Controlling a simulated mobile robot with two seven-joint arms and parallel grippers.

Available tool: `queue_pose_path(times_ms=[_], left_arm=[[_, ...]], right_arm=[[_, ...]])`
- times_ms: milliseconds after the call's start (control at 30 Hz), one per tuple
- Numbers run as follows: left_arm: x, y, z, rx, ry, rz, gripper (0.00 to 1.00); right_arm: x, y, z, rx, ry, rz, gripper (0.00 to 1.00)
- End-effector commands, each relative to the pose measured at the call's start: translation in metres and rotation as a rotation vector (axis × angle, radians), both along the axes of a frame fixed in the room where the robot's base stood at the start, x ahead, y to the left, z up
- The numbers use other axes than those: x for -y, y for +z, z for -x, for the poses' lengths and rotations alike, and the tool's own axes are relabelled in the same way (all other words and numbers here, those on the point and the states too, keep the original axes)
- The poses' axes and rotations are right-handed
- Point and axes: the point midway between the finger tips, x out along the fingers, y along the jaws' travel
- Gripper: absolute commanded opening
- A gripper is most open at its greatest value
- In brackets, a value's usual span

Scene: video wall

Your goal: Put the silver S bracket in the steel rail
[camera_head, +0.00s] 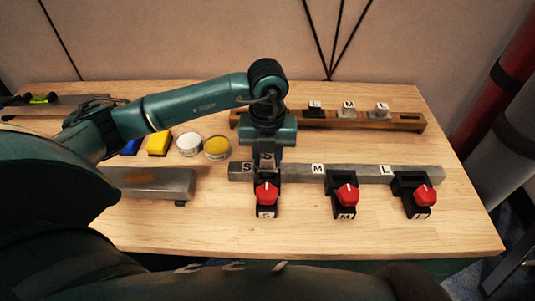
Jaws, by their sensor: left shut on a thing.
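The steel rail (290,171) lies across the middle of the table, with white S, M and L labels along it. My left gripper (268,153) points down over the rail's left part, just right of its S label. My right gripper is not in view.
Black clamps with red knobs (267,193), (346,194), (422,196) stand along the rail's front. A wooden rail (400,123) behind holds small labelled blocks (348,107). Two round tins (217,147) and a yellow block (158,143) sit left. The front right table is clear.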

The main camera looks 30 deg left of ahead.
Motion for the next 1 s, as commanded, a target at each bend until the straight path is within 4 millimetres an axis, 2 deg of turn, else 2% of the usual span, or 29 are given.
queue_pose_path(times_ms=[367,1000], left_arm=[[0.0,0.0,0.0,0.0,0.0,0.001,0.02],[0.0,-0.014,0.0,0.001,0.0,0.0,0.02]], right_arm=[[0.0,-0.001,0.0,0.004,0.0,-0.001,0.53],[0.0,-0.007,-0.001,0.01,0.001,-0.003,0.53]])
